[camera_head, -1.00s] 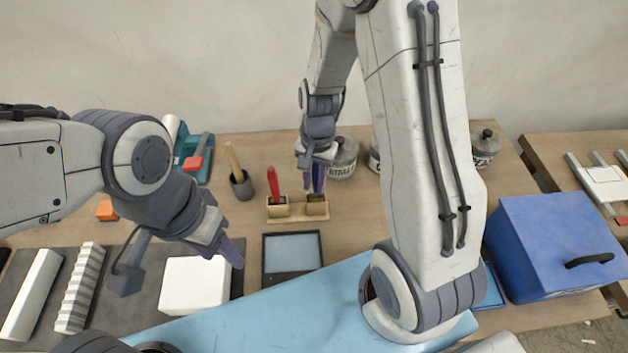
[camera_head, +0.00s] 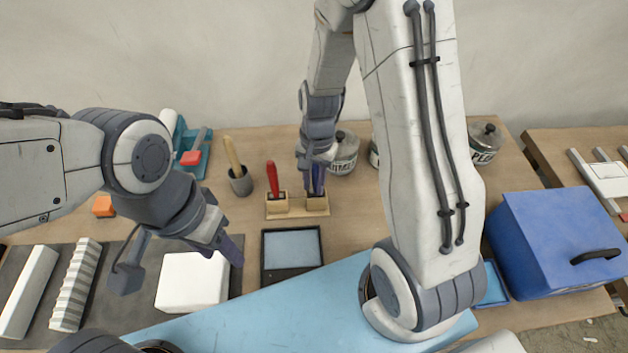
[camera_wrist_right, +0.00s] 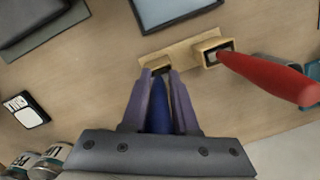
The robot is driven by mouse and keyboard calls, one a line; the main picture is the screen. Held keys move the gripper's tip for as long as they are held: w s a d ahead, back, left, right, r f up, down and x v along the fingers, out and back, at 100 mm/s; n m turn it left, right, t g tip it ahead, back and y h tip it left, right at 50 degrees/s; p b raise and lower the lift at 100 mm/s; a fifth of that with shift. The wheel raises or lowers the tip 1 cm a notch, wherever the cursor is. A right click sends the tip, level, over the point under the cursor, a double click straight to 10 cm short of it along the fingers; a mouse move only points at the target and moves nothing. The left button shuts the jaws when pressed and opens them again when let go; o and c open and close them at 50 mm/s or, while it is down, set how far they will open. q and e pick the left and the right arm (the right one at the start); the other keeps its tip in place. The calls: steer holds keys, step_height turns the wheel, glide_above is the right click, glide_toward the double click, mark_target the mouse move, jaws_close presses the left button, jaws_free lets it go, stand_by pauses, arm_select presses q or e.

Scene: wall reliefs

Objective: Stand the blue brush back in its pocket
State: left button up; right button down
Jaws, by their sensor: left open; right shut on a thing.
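The wooden holder (camera_head: 297,213) with two pockets stands on the table, seen in the head view and in the right wrist view (camera_wrist_right: 184,53). A red brush (camera_head: 272,178) stands in its left pocket in the head view. My right gripper (camera_head: 316,186) is shut on the blue brush (camera_wrist_right: 158,108), directly over the other pocket (camera_wrist_right: 160,67). The brush points down at that pocket; its lower end is hidden by the fingers and pocket rim, so I cannot tell how deep it sits. My left gripper (camera_head: 236,256) is open and empty, above the white block.
A cup with a wooden-handled tool (camera_head: 241,184) stands left of the holder. Lidded tins (camera_head: 345,155) stand behind it to the right. A dark-framed tray (camera_head: 291,250) lies in front. A white block (camera_head: 191,280) and a blue box (camera_head: 555,240) lie further out.

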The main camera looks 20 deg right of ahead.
steer(key=shift+f, duration=0.3)
steer(key=shift+c, duration=0.6)
jaws_free()
steer(key=shift+r, duration=0.2)
step_height(320, 180, up, 8)
steer(key=p, duration=0.7)
steer(key=shift+f, duration=0.15)
steer(key=s+a+r+n+b, duration=0.3)
steer(key=s+a+n+b, duration=0.1)
steer(key=s+n, duration=0.4)
steer(key=s+a+r+n+t+b, duration=0.1)
steer(key=s+a+r+n+b, duration=0.3)
steer(key=s+a+n, duration=0.3)
steer(key=shift+s+a+r+n, duration=0.3)
steer(key=shift+s+n, duration=0.2)
steer(key=shift+s, duration=0.6)
